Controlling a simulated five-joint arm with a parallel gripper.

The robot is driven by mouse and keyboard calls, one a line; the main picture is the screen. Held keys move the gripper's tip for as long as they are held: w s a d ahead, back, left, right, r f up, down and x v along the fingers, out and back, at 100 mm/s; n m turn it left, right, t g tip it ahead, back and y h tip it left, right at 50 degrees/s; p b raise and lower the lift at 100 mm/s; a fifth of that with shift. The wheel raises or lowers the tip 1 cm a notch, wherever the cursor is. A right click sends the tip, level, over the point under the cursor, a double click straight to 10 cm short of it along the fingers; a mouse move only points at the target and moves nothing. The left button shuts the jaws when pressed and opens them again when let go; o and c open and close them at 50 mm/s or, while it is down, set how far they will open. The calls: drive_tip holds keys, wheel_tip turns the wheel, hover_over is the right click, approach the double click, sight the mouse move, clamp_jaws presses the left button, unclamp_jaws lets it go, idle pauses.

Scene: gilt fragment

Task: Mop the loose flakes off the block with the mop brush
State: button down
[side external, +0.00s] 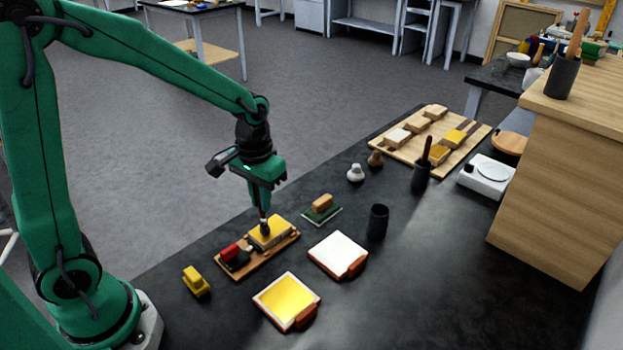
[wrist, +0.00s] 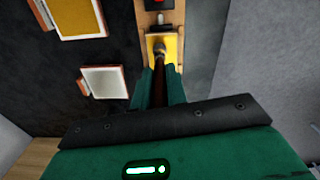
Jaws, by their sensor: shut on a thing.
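The block (side external: 277,235) has a gold top and sits at the far end of a wooden tray (side external: 262,262). It also shows in the wrist view (wrist: 172,56), below the jaws. My gripper (side external: 265,203) points down over the block, shut on the mop brush (side external: 264,225). In the wrist view, the brush (wrist: 159,57) runs out from between the green jaws (wrist: 159,82), its soft head over the gold top. The head looks on or just above the surface; I cannot tell which. Loose flakes are too small to make out.
A red and black item (side external: 235,256) shares the tray. A gold-faced pad (side external: 287,295), a white pad (side external: 338,250), a yellow item (side external: 195,280), a green-based block (side external: 321,208) and a black cup (side external: 378,221) stand nearby. A board of blocks (side external: 383,150) lies farther back.

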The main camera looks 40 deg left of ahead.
drive_tip(key=shift+w, duration=2.65)
wheel_tip(320, 180, up, 8)
